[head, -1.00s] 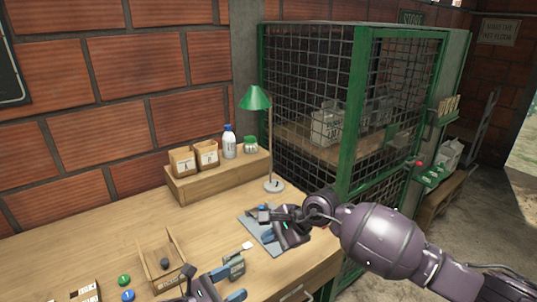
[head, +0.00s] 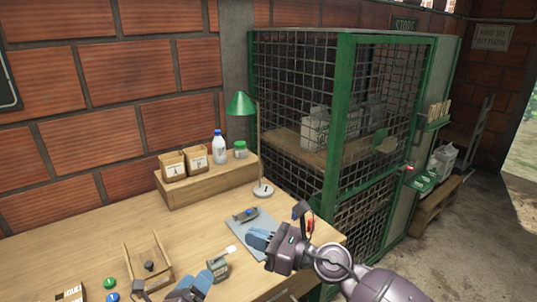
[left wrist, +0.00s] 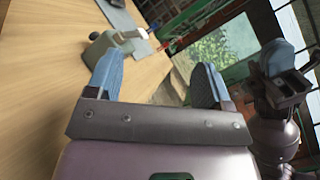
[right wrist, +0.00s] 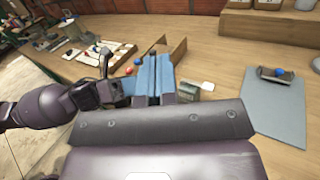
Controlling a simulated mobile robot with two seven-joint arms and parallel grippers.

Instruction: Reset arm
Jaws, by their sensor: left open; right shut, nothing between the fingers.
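My right gripper (head: 258,240) is shut and empty above the bench, near the front edge of a grey mat (head: 267,224). Its blue fingers (right wrist: 154,78) are pressed together in the right wrist view. My left gripper (head: 204,282) is low at the bottom of the head view, beside a small grey-green box (head: 217,268) on the bench. In the left wrist view its two blue fingers (left wrist: 156,82) are spread with nothing between them, and the box (left wrist: 118,60) stands beyond them. A small dark device with a blue part (head: 245,214) lies on the mat.
An open wooden tray (head: 150,262) holds a dark knob. Green and blue round pieces lie left of it. A green lamp (head: 241,104), bottle (head: 219,148), jar (head: 240,150) and two cartons stand at the back. A green mesh cage (head: 345,120) borders the bench's right.

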